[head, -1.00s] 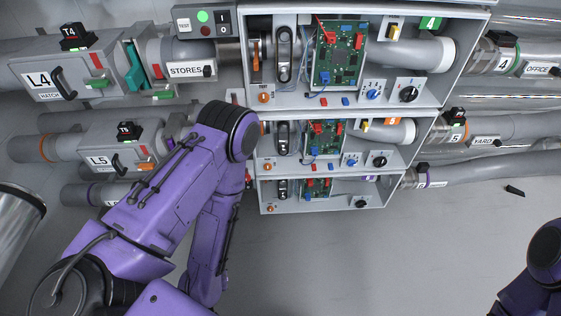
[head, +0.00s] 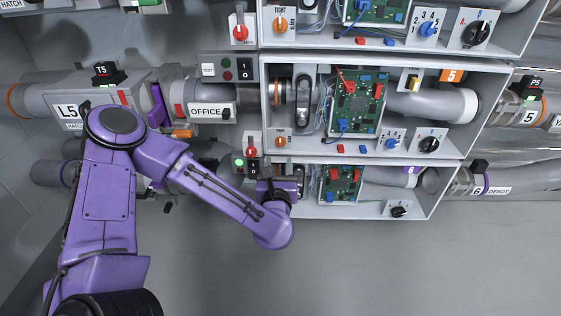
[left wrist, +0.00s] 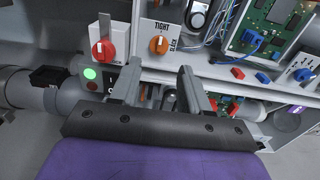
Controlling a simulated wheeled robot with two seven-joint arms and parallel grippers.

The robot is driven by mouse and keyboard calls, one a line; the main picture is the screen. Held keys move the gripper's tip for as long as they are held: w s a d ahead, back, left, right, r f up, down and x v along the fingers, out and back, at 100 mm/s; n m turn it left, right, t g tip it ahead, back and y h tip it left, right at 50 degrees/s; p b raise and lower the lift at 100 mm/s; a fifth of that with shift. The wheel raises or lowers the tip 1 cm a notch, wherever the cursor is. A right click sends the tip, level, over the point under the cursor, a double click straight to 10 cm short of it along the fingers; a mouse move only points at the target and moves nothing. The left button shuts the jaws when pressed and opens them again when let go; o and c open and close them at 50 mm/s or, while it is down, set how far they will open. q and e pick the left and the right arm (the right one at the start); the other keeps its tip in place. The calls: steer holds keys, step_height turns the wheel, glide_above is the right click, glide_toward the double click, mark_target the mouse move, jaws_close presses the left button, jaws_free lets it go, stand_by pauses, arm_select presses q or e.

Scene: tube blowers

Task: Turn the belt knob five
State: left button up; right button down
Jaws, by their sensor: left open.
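The belt knob five is the small orange knob (head: 281,141) at the lower left of the middle box, the one with the orange 5 tag (head: 452,76). In the left wrist view the orange knob (left wrist: 159,45) sits on a white plate marked TIGHT and SLACK. My left gripper (head: 283,188) is below the knob, in front of the lower box's left end. In the left wrist view its two fingers (left wrist: 157,80) are apart and empty, with the knob just beyond and above their tips, not touched. My right gripper is out of view.
A red knob (left wrist: 103,50) stands left of the orange one, close to the left finger. A green light (left wrist: 90,73) glows below it. A circuit board (head: 357,103) and a black knob (head: 428,145) are further right. The floor below the boxes is clear.

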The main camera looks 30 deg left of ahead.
mark_target(280, 141)
arm_select(q)
steer(key=b+x, duration=0.1)
steer(key=x, duration=0.9)
steer(key=shift+w, duration=0.1)
steer(key=shift+r, duration=0.1)
steer(key=c, duration=0.7)
